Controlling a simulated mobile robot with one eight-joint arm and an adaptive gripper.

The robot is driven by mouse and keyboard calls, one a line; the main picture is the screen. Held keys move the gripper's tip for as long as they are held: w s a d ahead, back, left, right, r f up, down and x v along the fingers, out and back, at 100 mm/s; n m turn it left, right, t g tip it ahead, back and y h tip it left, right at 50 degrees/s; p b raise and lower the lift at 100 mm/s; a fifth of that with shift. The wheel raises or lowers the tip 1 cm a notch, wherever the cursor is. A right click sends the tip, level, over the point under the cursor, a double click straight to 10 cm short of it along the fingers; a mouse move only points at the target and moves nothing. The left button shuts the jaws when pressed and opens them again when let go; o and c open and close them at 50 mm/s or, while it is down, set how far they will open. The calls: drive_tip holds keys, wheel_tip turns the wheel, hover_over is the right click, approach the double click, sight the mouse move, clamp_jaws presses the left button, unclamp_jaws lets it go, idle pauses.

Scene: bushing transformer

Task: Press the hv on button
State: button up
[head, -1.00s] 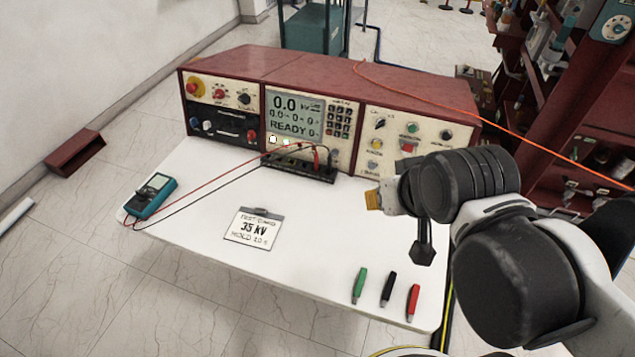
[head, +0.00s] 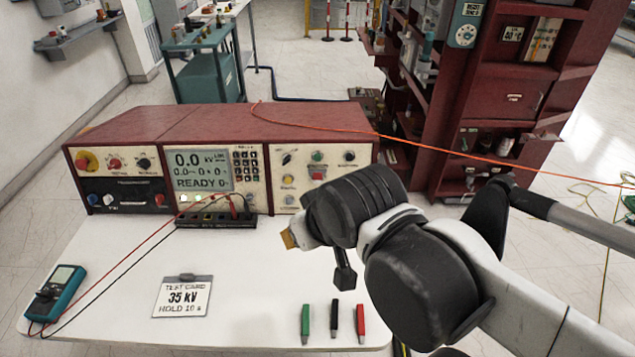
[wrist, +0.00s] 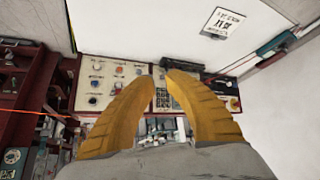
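Yellowish round buttons sit at the panel's left. Labels are too small to read, so I cannot tell which is hv on. The wrist view shows this panel (wrist: 108,78) turned over, left of my fingers. My gripper (head: 287,240) is in front of and below the panel, apart from it. In the wrist view its yellow fingers (wrist: 161,74) curve inward with an empty gap between the tips.
The console display (head: 203,170) reads 0.0 kV and READY. A terminal block (head: 215,220) with leads stands before it. The white table (head: 235,265) holds a test card (head: 183,297), a multimeter (head: 57,293) and green, black and red pens. An orange cable (head: 450,152) crosses behind my arm.

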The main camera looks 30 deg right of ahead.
clamp_jaws()
